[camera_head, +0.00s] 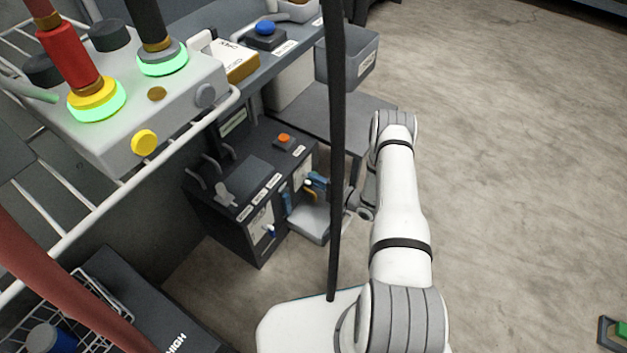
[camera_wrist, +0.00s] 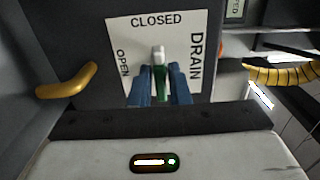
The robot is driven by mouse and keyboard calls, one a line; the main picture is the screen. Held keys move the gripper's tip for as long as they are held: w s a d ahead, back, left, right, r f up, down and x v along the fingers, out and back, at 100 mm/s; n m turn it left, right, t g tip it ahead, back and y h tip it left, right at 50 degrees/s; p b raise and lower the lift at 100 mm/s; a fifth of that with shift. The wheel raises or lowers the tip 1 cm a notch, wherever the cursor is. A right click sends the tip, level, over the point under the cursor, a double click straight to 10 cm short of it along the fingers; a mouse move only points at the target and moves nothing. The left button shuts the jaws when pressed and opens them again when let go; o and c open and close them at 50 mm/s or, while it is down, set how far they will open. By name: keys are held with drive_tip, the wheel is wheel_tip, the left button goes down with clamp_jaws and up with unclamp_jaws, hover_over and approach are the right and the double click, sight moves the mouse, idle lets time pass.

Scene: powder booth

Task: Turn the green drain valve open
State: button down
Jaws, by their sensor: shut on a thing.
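The green drain valve (camera_wrist: 160,76) has a lever with a pale tip that points up toward the word CLOSED on its white plate (camera_wrist: 120,32). The plate reads OPEN at the left and DRAIN at the right. My gripper (camera_wrist: 160,84) has its blue fingers on either side of the lever and is shut on it. In the head view, my gripper (camera_head: 317,183) reaches the front of the dark cabinet (camera_head: 225,220); the valve itself cannot be made out there.
A yellow handle (camera_wrist: 68,81) sticks out left of the plate. A grey tray (camera_head: 309,224) sits low at the cabinet front. A dark upright post (camera_head: 337,130) crosses before my arm. The floor (camera_head: 520,150) at the right is mostly clear.

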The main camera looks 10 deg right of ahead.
drive_tip(key=shift+a, duration=0.35)
drive_tip(key=shift+d, duration=0.35)
drive_tip(key=shift+n, duration=0.4)
drive_tip(key=n, duration=0.3)
drive_tip(key=shift+d+b, duration=0.1)
drive_tip(key=shift+b, duration=0.3)
drive_tip(key=shift+w+d, duration=0.1)
drive_tip(key=c, duration=1.5)
unclamp_jaws()
drive_tip(key=shift+p+v, duration=1.05)
drive_tip(key=shift+v, duration=2.8)
